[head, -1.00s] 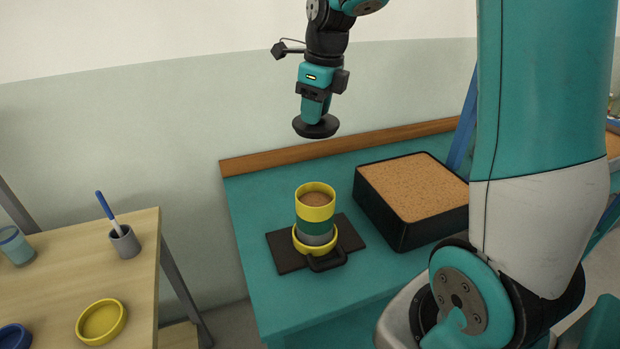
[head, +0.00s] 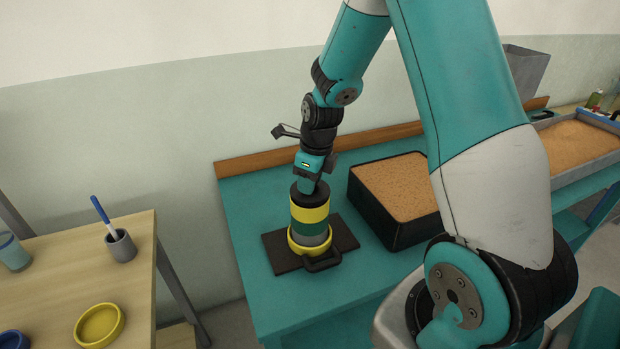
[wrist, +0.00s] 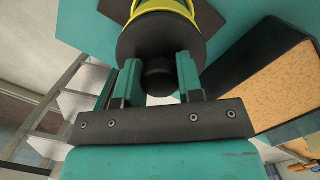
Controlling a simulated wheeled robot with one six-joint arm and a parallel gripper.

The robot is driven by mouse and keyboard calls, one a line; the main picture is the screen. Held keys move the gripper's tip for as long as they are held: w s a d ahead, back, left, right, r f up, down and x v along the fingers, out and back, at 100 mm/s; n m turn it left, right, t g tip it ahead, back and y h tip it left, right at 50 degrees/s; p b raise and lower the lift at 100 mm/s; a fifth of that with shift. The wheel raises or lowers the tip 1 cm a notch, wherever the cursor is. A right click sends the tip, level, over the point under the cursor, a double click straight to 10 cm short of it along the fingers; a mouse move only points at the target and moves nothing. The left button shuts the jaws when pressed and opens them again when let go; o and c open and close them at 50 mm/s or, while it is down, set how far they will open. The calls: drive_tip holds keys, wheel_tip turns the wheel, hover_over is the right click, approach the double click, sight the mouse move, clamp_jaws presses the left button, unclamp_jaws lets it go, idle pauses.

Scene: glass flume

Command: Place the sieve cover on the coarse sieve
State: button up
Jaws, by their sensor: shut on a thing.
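The sieve cover (head: 310,197) is a black disc with a knob. My gripper (head: 310,183) points down at it and is shut on the knob, which shows between the fingers in the wrist view (wrist: 158,75). The cover lies level over the yellow top ring of the stack, which I take as the coarse sieve (head: 310,214). It appears to touch the ring's rim; a small gap cannot be ruled out. The ring's open top is hidden under it.
The stack stands on a dark plate with a handle (head: 345,232) on the teal bench (head: 240,220). A black box of sand (head: 395,235) stands close on the right. A wooden table (head: 50,265) at left holds a yellow dish (head: 100,324) and a grey cup (head: 121,246).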

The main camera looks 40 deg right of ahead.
drive_tip(key=shift+f+b, duration=0.35)
drive_tip(key=shift+f, duration=0.3)
drive_tip(key=o, duration=0.9)
drive_tip(key=shift+o, duration=0.2)
